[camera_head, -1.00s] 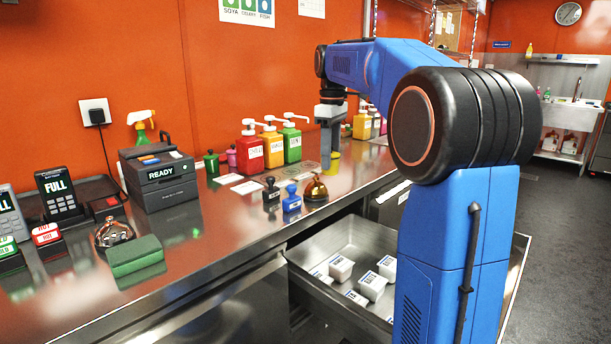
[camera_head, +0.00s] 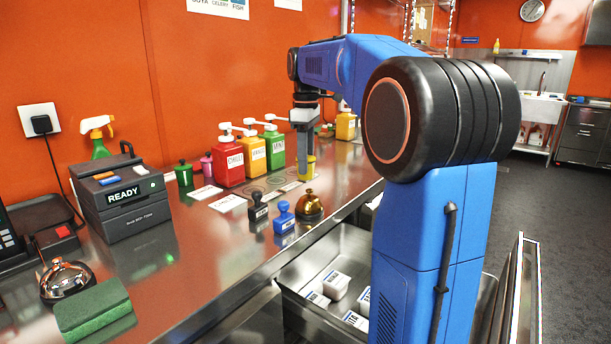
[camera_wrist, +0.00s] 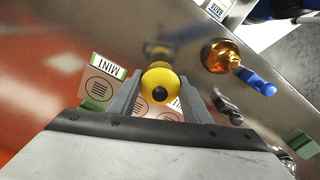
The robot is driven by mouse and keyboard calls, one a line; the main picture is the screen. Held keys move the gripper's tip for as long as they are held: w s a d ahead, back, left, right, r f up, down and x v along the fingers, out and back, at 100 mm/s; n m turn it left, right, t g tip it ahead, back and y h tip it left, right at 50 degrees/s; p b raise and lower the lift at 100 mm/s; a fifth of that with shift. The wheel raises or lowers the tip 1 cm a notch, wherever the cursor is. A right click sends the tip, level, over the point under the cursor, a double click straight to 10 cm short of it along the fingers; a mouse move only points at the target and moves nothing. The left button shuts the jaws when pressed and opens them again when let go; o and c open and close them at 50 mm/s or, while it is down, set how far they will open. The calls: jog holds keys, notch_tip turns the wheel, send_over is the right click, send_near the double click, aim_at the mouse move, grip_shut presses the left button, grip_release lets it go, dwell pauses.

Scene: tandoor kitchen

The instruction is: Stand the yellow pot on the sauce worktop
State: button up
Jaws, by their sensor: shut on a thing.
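My gripper (camera_head: 302,172) is shut on the yellow pot (camera_head: 308,168), low over the steel worktop (camera_head: 222,237), just right of the green pump bottle. In the wrist view the yellow pot (camera_wrist: 158,78), with a dark knob on top, sits between the two grey fingers (camera_wrist: 163,100). Whether its base touches the worktop I cannot tell; the fingers hide part of it.
Red (camera_head: 229,158), yellow (camera_head: 252,154) and green (camera_head: 274,148) pump bottles stand at the back. Label cards (camera_head: 228,203) lie before them. Stamps (camera_head: 284,217) and a brass bell (camera_head: 309,206) stand near the front edge. An open drawer (camera_head: 345,247) holds white tubs.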

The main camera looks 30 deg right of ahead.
jog(key=shift+f, duration=2.2)
jog(key=shift+f, duration=0.1)
jog(key=o, duration=1.2)
notch_tip(320, 180, up, 12)
jog(key=shift+r, duration=0.1)
jog(key=shift+s, duration=0.1)
